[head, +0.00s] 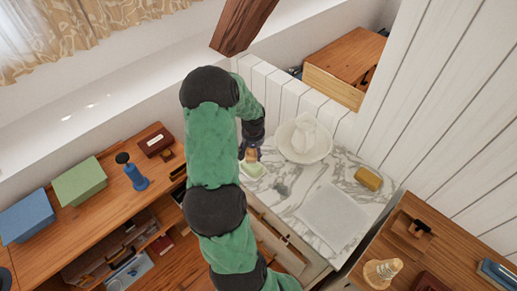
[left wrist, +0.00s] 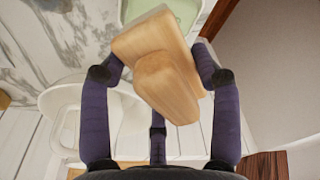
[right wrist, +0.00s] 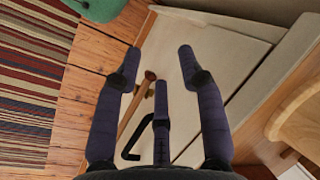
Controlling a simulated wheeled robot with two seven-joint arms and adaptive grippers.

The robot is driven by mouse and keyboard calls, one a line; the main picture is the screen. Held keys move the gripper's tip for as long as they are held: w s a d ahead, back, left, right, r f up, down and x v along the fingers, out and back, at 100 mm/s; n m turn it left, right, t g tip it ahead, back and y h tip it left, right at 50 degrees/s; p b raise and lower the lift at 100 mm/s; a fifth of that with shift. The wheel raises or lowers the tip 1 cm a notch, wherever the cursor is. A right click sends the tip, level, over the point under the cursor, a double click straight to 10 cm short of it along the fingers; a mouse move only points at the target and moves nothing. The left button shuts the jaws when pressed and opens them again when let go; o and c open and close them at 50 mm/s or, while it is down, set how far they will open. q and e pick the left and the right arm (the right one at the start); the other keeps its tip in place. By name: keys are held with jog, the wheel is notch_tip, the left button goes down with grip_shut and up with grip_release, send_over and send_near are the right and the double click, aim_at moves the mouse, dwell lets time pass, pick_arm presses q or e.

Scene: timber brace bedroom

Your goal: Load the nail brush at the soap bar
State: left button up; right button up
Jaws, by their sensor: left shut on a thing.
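My left gripper (head: 251,148) is shut on the nail brush, a pale wooden block with a raised grip (left wrist: 155,60) in the left wrist view. The brush (head: 250,156) shows small below the gripper in the head view. The pale green soap bar (head: 253,169) lies in a pale-rimmed dish on the marble top, just below the brush. The soap (left wrist: 178,10) also shows beyond the brush in the left wrist view. I cannot tell whether brush and soap touch; the bristles are hidden. My right gripper (right wrist: 158,68) is open and empty in the right wrist view.
The marble top (head: 290,205) also bears a white basin with a jug (head: 322,150), a white cloth (head: 333,217) and a yellow block (head: 368,179). A wooden shelf unit with a blue stamp-like object (head: 135,178) stands left. Another wooden top (head: 440,255) stands right.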

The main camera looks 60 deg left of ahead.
pick_arm(q)
jog(key=shift+f+b, duration=1.55)
jog(key=shift+f, duration=1.15)
jog(key=shift+f+b, duration=0.55)
dwell(0.5)
jog(key=shift+r+p, duration=2.3)
jog(key=shift+r, duration=1.3)
jog(key=shift+w, duration=0.1)
